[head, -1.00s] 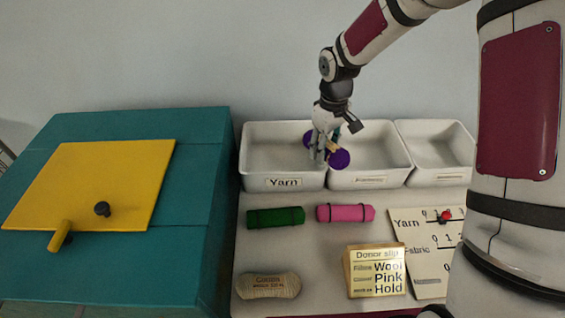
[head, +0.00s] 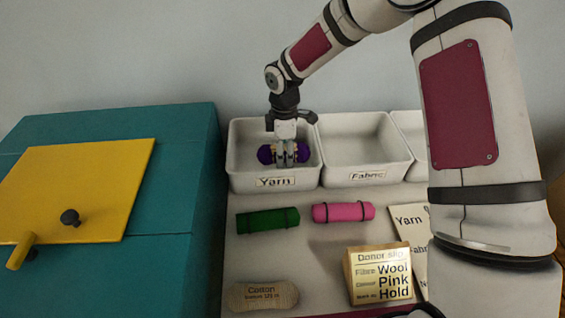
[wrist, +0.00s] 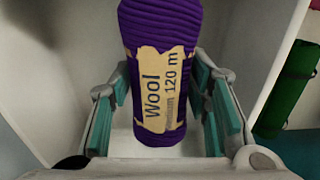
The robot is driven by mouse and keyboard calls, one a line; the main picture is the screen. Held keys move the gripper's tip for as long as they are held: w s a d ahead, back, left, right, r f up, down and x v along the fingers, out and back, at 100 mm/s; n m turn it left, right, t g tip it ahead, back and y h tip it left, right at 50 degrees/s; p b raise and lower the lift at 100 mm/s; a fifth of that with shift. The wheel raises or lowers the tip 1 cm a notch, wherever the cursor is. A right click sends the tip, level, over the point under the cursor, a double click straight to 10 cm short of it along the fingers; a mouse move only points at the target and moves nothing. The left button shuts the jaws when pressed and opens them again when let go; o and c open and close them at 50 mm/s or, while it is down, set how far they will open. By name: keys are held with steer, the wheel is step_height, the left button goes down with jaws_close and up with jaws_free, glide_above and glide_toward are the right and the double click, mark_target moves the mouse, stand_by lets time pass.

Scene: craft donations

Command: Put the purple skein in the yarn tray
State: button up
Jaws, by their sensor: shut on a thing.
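The purple skein (head: 266,154) is held in my gripper (head: 285,153), over the yarn tray (head: 273,182) at the back. In the wrist view the purple skein (wrist: 160,25) has a tan label reading Wool, 120 m. The teal pads of my gripper (wrist: 165,105) are shut on its sides. The yarn tray is white with a Yarn label on its front. Its white walls surround the skein in the wrist view; whether the skein touches the tray floor I cannot tell.
The fabric tray (head: 368,179) stands right of the yarn tray. Green (head: 268,223) and pink (head: 343,212) rolls, a tan cotton skein (head: 263,296) and a donor slip stand (head: 380,275) are in front. A teal box (head: 185,190) with a yellow panel (head: 75,190) stands left.

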steer(key=shift+f, duration=2.1)
steer(key=shift+f, duration=0.15)
steer(key=o, duration=1.2)
steer(key=shift+c, duration=0.2)
